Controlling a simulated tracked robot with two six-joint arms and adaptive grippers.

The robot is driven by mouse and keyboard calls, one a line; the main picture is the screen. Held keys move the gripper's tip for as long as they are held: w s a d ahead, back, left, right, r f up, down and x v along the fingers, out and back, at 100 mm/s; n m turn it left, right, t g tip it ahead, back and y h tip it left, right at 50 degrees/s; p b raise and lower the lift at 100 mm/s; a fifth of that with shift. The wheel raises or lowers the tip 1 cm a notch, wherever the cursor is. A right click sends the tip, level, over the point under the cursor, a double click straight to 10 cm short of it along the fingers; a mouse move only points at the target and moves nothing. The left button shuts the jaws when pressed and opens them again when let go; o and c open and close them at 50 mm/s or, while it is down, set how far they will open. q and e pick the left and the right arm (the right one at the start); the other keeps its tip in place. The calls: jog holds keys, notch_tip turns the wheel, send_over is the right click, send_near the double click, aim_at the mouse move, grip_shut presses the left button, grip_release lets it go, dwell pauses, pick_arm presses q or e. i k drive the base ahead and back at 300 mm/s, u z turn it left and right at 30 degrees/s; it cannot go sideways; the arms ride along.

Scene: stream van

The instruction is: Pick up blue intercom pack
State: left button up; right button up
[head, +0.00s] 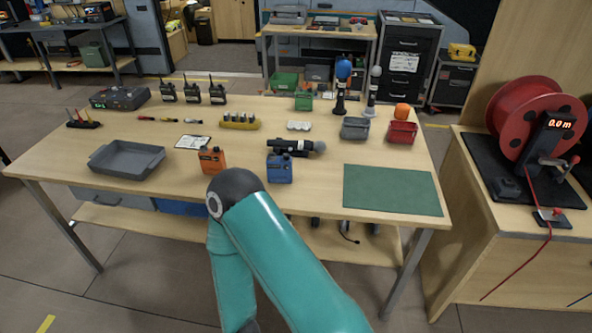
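The blue intercom pack (280,169) stands upright near the front edge of the wooden workbench (330,190), right of the middle. A similar orange pack (212,160) stands to its left. A teal arm of mine reaches up from the bottom of the head view, its dark joint just below and left of the blue pack, apart from it in the picture. Neither of my grippers shows in this view, so I cannot see their fingers.
A black microphone (297,146) lies just behind the blue pack. A green mat (391,189) lies to the right, bare. A grey tray (126,160) sits at the left. Grey (355,128) and red (401,132) bins stand behind the mat. A cable reel (525,115) stands far right.

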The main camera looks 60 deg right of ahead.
aim_at(276, 173)
jog(key=u, duration=1.8)
jog(key=i, duration=0.1)
jog(key=z, duration=3.1)
jog(key=i, duration=0.85)
